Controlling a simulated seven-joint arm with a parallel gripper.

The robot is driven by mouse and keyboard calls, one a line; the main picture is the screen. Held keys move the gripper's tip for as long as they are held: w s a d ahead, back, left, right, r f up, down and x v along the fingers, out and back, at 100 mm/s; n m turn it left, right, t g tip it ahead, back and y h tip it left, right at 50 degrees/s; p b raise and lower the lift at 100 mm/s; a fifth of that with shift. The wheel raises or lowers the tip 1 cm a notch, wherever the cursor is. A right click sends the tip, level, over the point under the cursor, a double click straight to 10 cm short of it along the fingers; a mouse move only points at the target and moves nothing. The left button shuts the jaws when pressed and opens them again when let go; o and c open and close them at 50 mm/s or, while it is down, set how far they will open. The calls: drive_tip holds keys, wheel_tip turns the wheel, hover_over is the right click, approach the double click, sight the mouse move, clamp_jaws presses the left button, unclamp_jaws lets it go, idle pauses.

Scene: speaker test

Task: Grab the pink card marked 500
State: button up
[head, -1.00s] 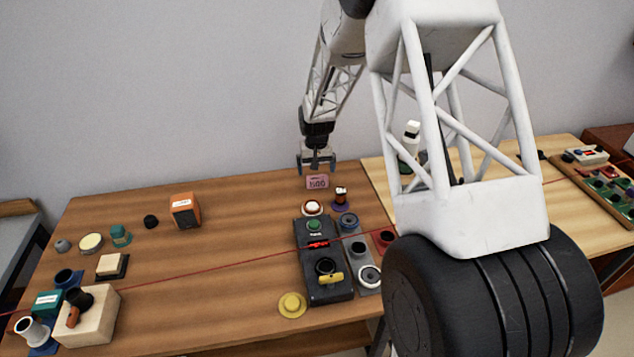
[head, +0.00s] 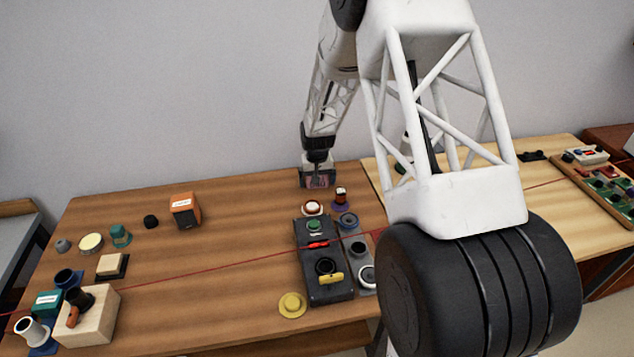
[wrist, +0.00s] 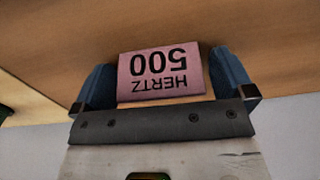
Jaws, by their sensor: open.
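The pink card (wrist: 160,74) shows in the wrist view with "500 HERTZ" on it, upside down in that picture. It lies between the two blue fingers of my gripper (wrist: 161,85), which are open, one on each side of it. In the head view the pink card (head: 317,180) is at the back edge of the brown table, partly hidden by my gripper (head: 317,178), which is over it. I cannot tell whether the fingers touch the card.
A black box (head: 322,262) with a green button and a yellow-handled knob stands in front of the card. A white-topped red button (head: 312,207) and a small red-and-black piece (head: 341,196) are close by. An orange box (head: 185,210) stands left; table between is clear.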

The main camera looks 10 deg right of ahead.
drive_tip(key=c, duration=0.8)
drive_tip(key=shift+r, duration=0.1)
drive_tip(key=shift+r, duration=4.9)
